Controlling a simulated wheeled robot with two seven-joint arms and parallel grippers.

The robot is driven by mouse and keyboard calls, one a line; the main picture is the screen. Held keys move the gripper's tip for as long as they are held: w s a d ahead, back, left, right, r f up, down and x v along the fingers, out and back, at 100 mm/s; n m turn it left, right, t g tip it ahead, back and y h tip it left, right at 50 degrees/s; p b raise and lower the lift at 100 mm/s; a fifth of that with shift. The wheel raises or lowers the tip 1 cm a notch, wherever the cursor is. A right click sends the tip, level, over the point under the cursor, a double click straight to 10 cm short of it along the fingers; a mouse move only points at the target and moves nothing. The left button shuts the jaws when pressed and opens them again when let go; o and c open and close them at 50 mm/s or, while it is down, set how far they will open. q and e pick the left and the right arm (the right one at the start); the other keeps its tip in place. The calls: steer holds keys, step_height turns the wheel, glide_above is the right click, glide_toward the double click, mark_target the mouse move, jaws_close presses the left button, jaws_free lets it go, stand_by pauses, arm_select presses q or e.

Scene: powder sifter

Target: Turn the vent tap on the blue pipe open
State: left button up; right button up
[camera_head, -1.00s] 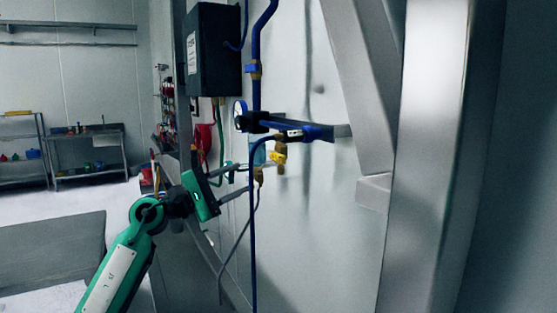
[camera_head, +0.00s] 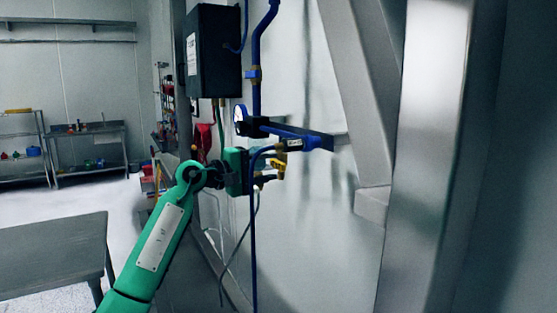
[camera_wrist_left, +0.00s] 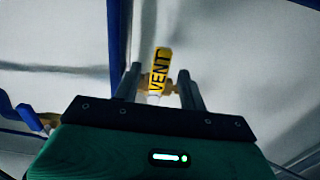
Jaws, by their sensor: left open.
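The vent tap (camera_head: 278,167) is yellow and brass and hangs under the blue pipe (camera_head: 257,60) assembly by the wall. In the left wrist view its yellow tag (camera_wrist_left: 160,70) reads VENT. My left gripper (camera_head: 262,172) is at the tap, level with it. In the left wrist view my left gripper (camera_wrist_left: 160,85) is open, with one finger on each side of the tag and gaps between. In the head view the fingers are partly hidden by the pipe and the gripper body. My right gripper is not in view.
A gauge (camera_head: 240,118) and a dark bracket (camera_head: 310,138) sit just above the tap. A black box (camera_head: 213,50) hangs above left. A thin blue pipe runs down in front of my gripper. A steel post (camera_head: 425,150) stands to the right. A grey table (camera_head: 55,250) is at the left.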

mark_target(276, 166)
arm_select(q)
steer(key=shift+p+x, duration=0.35)
steer(key=shift+x, duration=1.45)
jaws_close()
